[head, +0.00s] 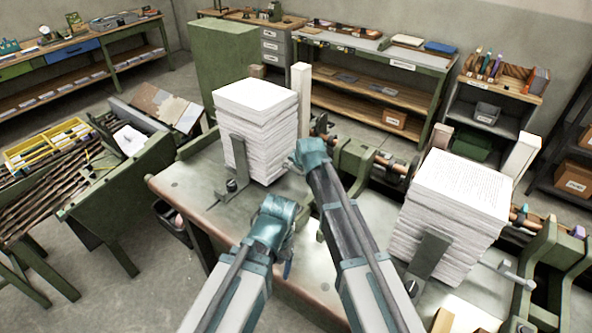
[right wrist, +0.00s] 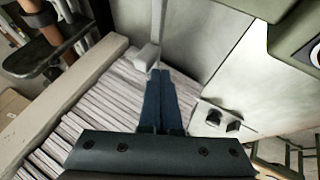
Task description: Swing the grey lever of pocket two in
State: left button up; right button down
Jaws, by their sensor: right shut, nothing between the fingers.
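Two tall stacks of white sheets stand in pockets on a metal bench, the left stack (head: 252,125) and the right stack (head: 452,210). Each has a grey upright plate at its near face, the left plate (head: 238,162) and the right plate (head: 429,264). A grey T-shaped lever (head: 517,275) sticks out right of the right stack. My right gripper (head: 308,156) is beside the left stack's right side. In the right wrist view its fingers (right wrist: 158,75) are shut and empty, close to a light grey lever-like piece (right wrist: 148,56); contact is unclear. My left gripper (head: 286,264) hangs over the bench; its jaws are unclear.
Pale upright posts stand behind the stacks, one at the left stack (head: 301,88). A green cabinet (head: 222,58) is behind. A tilted rack with a yellow tray (head: 47,146) stands at left. The bench's left front (head: 200,212) is bare.

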dwell(0.7)
pick_arm(q)
notch_tip(320, 180, up, 8)
jog(key=a+p, duration=0.1)
jog(key=p, duration=0.7)
jog(key=shift+s, duration=0.25)
pick_arm(e)
jog(key=s+a+r, duration=0.2)
jog(key=s+r, duration=0.6)
jog(key=s, duration=0.1)
pick_arm(q)
jog(key=shift+a, duration=0.1)
pick_arm(e)
jog(key=shift+s, duration=0.1)
